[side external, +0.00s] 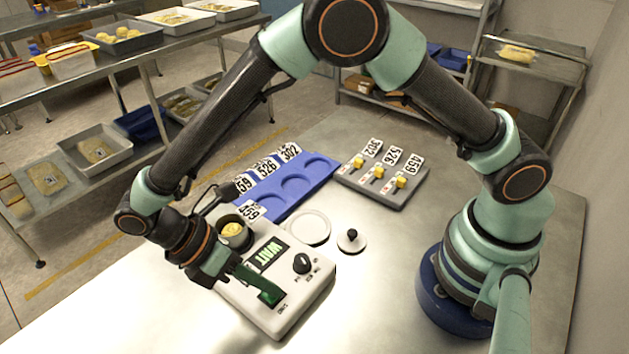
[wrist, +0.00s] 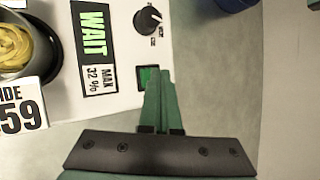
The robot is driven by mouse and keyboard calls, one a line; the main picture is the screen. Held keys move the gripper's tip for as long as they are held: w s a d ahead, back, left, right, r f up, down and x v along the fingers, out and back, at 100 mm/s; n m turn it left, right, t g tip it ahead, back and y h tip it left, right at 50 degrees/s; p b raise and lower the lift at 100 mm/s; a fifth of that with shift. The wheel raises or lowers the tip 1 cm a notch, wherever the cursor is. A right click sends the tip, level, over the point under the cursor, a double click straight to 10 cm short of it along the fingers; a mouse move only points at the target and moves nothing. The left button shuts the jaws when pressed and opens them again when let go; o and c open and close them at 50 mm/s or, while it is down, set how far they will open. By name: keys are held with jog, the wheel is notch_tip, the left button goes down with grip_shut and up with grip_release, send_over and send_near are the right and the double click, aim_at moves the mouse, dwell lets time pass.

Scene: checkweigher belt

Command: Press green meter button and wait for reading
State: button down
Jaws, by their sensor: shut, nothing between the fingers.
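The white meter (side external: 300,300) stands on the steel table. Its display (side external: 268,255) reads WAIT, as it does in the wrist view (wrist: 93,33). The green button (wrist: 148,77) is partly covered by my fingertips in the wrist view, and my fingers hide most of it in the side view. My gripper (side external: 274,295) is shut and empty, its green fingertips at the button; they also show in the wrist view (wrist: 160,78). I cannot tell how far the button is pressed. A dark cup (side external: 236,246) with yellow pasta (side external: 233,230) sits in the meter beside a 459 card (side external: 250,211).
A black knob (side external: 302,263) is on the meter near the button. A white disc (side external: 309,228) and a knobbed lid (side external: 351,240) lie behind it. A blue tray (side external: 320,166) with number cards and a grey block (side external: 415,192) with yellow sliders stand farther back. The table front is clear.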

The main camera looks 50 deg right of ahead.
aim_at(267, 295)
jog(key=shift+r, duration=0.8)
jog(key=shift+r, duration=2.5)
jog(key=w+d+r+m+t+y, duration=0.1)
jog(key=d+r+m+t+y, duration=0.1)
jog(key=d+r+m+t, duration=0.3)
jog(key=w+d+r+m+t+y, duration=0.2)
jog(key=d+r+m+t, duration=0.4)
jog(key=d+m, duration=0.6)
jog(key=d+r+y, duration=0.1)
jog(key=d+r, duration=0.1)
jog(key=d, duration=0.4)
jog(key=shift+d, duration=0.2)
